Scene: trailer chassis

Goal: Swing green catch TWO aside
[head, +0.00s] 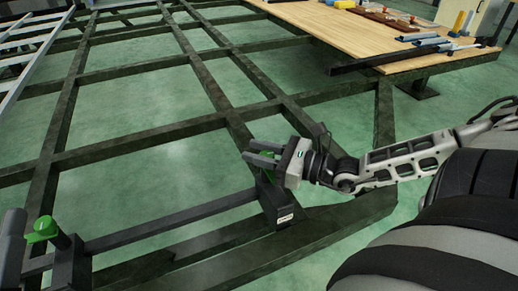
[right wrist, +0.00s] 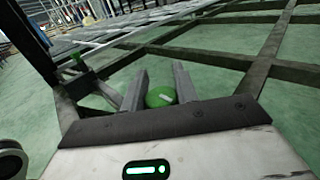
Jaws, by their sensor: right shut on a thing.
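A green catch (head: 267,154) sits on top of a dark post (head: 272,198) with a small white label too small to read. My right gripper (head: 250,158) is shut on this catch, and its fingers hide part of it. In the right wrist view the rounded green catch (right wrist: 161,96) shows between the two grey fingers (right wrist: 157,82). A second green catch (head: 42,229) stands on another dark post at the lower left, clear of the gripper. I cannot tell from the label which catch is number TWO. My left gripper is not in view.
A dark bar (head: 170,219) joins the two posts. The dark chassis frame (head: 140,129) spreads beyond, with green floor in its gaps. A wooden bench (head: 345,38) with tools stands at the upper right. A grey upright part (head: 12,240) shows at the left edge.

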